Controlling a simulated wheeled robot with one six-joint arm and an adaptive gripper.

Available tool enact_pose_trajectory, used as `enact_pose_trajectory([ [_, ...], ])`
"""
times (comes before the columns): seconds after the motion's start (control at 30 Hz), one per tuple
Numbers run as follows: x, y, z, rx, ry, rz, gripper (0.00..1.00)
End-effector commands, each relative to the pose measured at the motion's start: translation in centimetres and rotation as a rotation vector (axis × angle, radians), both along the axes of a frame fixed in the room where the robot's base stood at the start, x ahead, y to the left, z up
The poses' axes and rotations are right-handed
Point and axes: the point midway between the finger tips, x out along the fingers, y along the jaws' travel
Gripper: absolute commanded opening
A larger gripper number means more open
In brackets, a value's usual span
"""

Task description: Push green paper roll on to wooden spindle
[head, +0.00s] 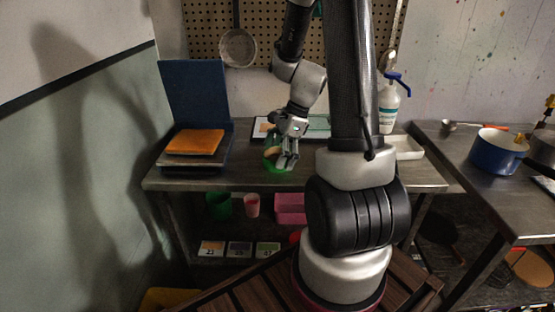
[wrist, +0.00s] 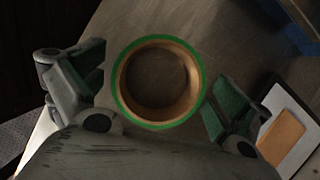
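The green paper roll (wrist: 118,86) shows in the wrist view as a green ring with a tan cardboard inner wall, seen from above. A grey-brown surface shows through its open middle. My gripper (wrist: 160,88) is open, with one finger on each side of the roll; there is a narrow gap at the left finger, and contact at the right finger is unclear. In the head view the green roll (head: 268,164) is on the steel table, partly hidden behind my gripper (head: 287,160). I cannot make out the wooden spindle in either view.
The steel table (head: 220,180) has a blue stand with an orange pad (head: 195,142) at left. A white tray (head: 408,148) and a spray bottle (head: 389,108) stand at right. A blue pot (head: 497,152) sits on another table.

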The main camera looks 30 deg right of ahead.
Motion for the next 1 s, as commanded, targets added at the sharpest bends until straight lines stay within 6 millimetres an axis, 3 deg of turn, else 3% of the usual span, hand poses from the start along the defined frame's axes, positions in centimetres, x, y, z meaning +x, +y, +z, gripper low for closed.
enact_pose_trajectory([
  [0.03,0.0,0.0,0.0,0.0,0.0,0.0,0.91],
  [0.27,0.0,0.0,0.0,0.0,0.0,0.0,0.51],
  [0.63,0.1,0.0,0.9,-0.001,-0.004,0.0,0.51],
  [1.0,0.1,-0.1,8.1,-0.003,-0.005,0.001,0.51],
])
